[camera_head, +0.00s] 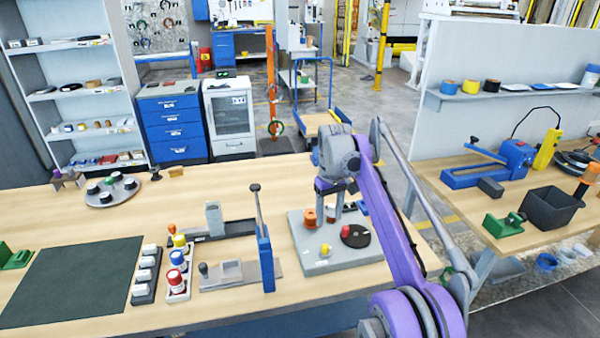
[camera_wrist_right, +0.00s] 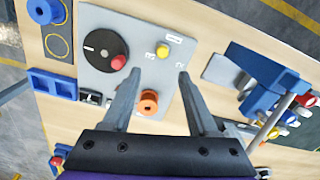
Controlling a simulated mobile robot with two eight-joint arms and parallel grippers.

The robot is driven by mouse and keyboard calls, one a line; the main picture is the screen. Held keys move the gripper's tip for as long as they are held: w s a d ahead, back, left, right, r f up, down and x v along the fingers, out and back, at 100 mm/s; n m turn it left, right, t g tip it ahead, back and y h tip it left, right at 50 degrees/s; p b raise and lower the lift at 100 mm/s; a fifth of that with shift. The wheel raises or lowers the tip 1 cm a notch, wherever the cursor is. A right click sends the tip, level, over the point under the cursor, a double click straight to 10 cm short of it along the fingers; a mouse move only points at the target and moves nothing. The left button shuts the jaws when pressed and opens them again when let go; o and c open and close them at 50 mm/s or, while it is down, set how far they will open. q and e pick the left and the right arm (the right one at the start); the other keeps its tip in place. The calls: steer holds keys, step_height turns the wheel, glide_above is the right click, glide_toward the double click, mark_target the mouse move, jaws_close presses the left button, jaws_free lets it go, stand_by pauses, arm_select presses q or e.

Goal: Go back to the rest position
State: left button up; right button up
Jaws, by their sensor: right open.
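My right arm (camera_head: 392,215) is purple and grey and reaches from the lower right over the wooden workbench (camera_head: 120,222). My right gripper (camera_head: 337,204) points down above the grey plate (camera_head: 312,262) of the coil-wrapping station. In the right wrist view its two fingers (camera_wrist_right: 158,80) are spread apart with nothing held between them. On the plate are a black dial with a red knob (camera_wrist_right: 105,50), a yellow knob (camera_wrist_right: 162,50) and an orange spool (camera_wrist_right: 148,102). The spool shows near the fingertips and I cannot tell whether they touch. My left gripper is not in view.
A blue lever press (camera_head: 265,255) stands left of the plate, beside a rack of colored bottles (camera_head: 178,268). A dark green mat (camera_head: 70,282) lies at the left. A second table (camera_head: 450,200) at the right holds a black bin (camera_head: 550,207). A gap separates the tables.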

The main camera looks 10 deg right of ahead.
steer(key=s+a+m+t, duration=0.2)
steer(key=s+t, duration=0.1)
steer(key=s, duration=1.3)
steer(key=s+f+t, duration=0.1)
steer(key=s+f, duration=0.5)
steer(key=s, duration=0.3)
steer(key=s+a+f+m+t, duration=0.1)
steer(key=s+f, duration=0.5)
steer(key=s, duration=0.3)
steer(key=shift+s+a+f+t, duration=0.2)
steer(key=shift+s+f+t, duration=0.05)
steer(key=shift+f+t, duration=0.1)
